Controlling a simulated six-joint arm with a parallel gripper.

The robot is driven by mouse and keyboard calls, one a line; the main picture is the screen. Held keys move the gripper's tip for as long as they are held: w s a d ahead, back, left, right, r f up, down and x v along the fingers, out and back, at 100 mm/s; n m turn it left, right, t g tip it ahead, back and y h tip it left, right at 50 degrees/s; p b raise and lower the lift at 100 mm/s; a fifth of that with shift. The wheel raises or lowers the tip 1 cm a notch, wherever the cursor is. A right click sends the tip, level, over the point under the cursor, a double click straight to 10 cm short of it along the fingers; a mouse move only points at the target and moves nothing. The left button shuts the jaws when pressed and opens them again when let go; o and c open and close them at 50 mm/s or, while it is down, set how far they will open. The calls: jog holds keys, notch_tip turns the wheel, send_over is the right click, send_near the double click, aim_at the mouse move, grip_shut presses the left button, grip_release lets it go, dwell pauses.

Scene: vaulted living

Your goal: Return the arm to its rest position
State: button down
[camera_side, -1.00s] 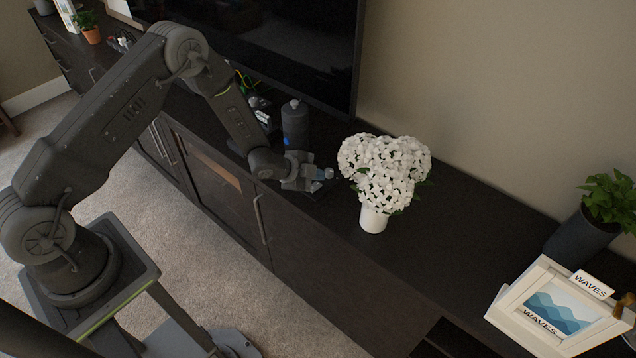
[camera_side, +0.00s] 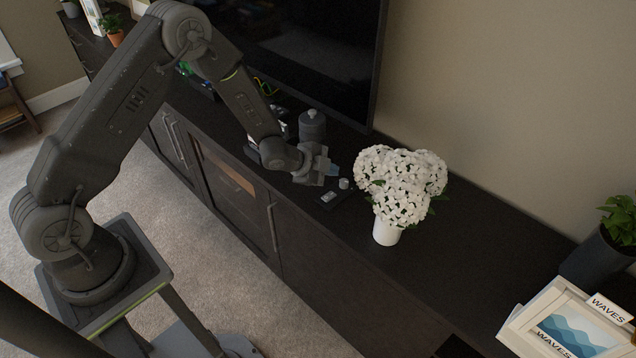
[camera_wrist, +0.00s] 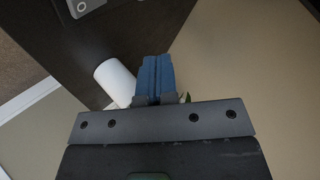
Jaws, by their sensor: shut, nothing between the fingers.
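My gripper (camera_side: 334,171) is above the dark cabinet top (camera_side: 440,255), left of the white flowers. Its blue fingers show shut together in the wrist view (camera_wrist: 154,78), with nothing between them. A small pale grey round piece (camera_side: 344,184) is just below and right of the fingertips in the side view. A dark flat item (camera_side: 331,197) lies under the gripper on the cabinet. My arm is bent, reaching over the cabinet from the left.
A white vase of flowers (camera_side: 387,232) stands close to the right of my gripper. A grey canister (camera_side: 312,126) stands behind it, before the television (camera_side: 300,55). A framed wave picture (camera_side: 570,330) and potted plant (camera_side: 598,258) are far right.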

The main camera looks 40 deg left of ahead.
jog(key=s+a+r+n+y, duration=0.1)
jog(key=s+r+n, duration=0.15)
jog(key=r, duration=0.55)
jog(key=s+a+r+n+g+y, duration=0.1)
jog(key=s+r+n+y, duration=0.15)
jog(key=r, duration=0.45)
jog(key=s+a+r+n+y, duration=0.15)
jog(key=s+r, duration=0.25)
jog(key=r, duration=0.4)
jog(key=s+d+r+n+g, duration=0.1)
jog(key=s+r+n, duration=0.2)
jog(key=s, duration=0.8)
jog(key=s+d+r+n+g+h, duration=0.1)
jog(key=s+r+n, duration=0.3)
jog(key=s, duration=0.8)
jog(key=shift+d+g, duration=0.3)
jog(key=shift+g, duration=0.4)
jog(key=c, duration=1.8)
grip_release()
jog(key=shift+w+r, duration=0.1)
